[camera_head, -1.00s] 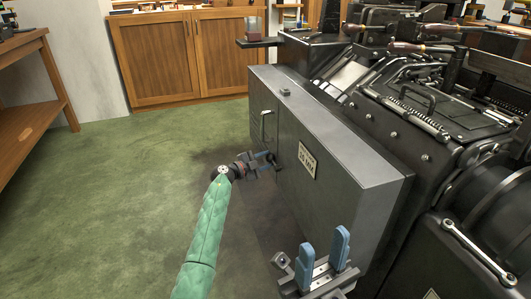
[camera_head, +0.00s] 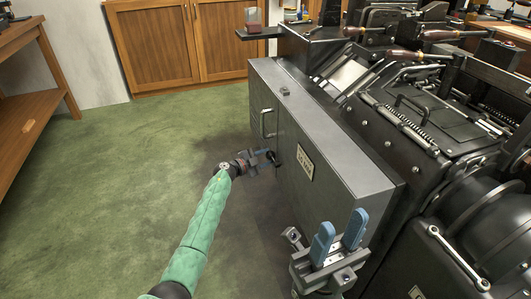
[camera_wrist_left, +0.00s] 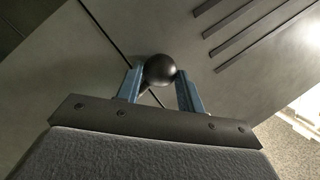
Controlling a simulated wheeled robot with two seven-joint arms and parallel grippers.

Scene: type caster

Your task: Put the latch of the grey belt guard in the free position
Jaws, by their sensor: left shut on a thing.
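The grey belt guard (camera_head: 340,165) is a long box along the side of the black machine. Its latch has a round black knob (camera_head: 276,158) on the side face, near a vertical seam. My left gripper (camera_head: 268,153) is at the knob. In the left wrist view its blue fingers (camera_wrist_left: 160,86) sit on either side of the black knob (camera_wrist_left: 160,69) and are shut on it. Part of the latch behind the knob is hidden, so I cannot tell its position. My right gripper (camera_head: 338,237) is open and empty, in front of the guard's near end.
The green floor (camera_head: 130,180) is clear. A wooden bench (camera_head: 40,90) stands at the left and a cabinet (camera_head: 170,45) behind.

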